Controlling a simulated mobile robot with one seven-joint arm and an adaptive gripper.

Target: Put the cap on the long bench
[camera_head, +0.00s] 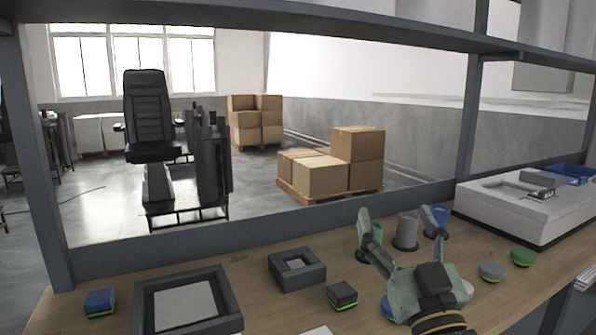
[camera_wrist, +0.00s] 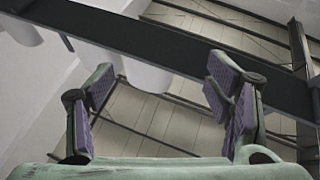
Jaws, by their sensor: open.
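The long bench (camera_head: 260,298) is a wooden worktop running across the bottom of the head view. Several small rounded pieces lie on its right part, including a grey one (camera_head: 492,271) and a green one (camera_head: 523,257); I cannot tell which piece is the cap. My gripper (camera_head: 399,214) is raised over the right half of the bench, its fingers spread open and pointing up in the picture. In the wrist view the open fingers (camera_wrist: 160,78) have nothing between them, and no cap or bench top shows there. My gripper hides part of the bench behind it.
A grey cylinder (camera_head: 405,232) stands behind my gripper. A large black tray (camera_head: 233,305), a black square holder (camera_head: 297,268), a blue block (camera_head: 100,302) and a dark block (camera_head: 342,294) lie left. A white machine (camera_head: 500,212) stands right. A shelf beam (camera_head: 300,18) spans above.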

